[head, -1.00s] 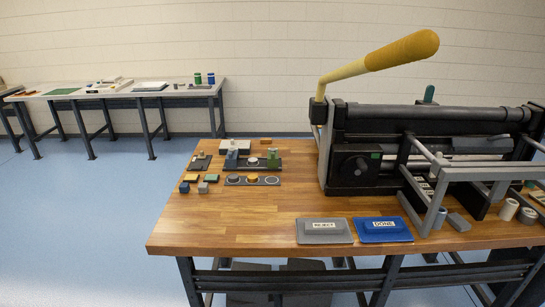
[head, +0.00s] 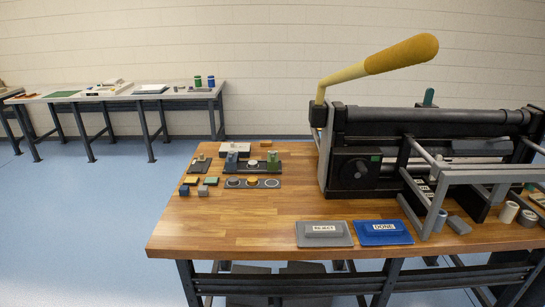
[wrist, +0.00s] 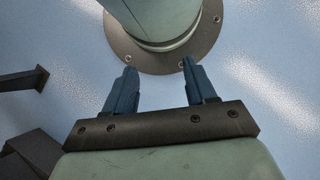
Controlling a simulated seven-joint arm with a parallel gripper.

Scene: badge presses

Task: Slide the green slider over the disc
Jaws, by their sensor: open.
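The green slider (head: 272,160) stands at the right end of a dark press base (head: 262,169) near the back left of the wooden table. A blue slider-like block (head: 232,161) stands at the left end of the same base. A small pale disc (head: 253,163) sits on the base between the two. My gripper (wrist: 155,80) shows only in the wrist view. Its two blue fingers are apart with nothing between them, over the floor and a round base plate. It is away from the press.
A dark strip (head: 265,184) with several round pieces lies in front of the base. Small coloured blocks (head: 191,180) lie to its left. A large machine with a yellow handle (head: 400,53) fills the right side. REJECT (head: 324,241) and DONE (head: 384,239) pads lie at the front edge. The table's front left is clear.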

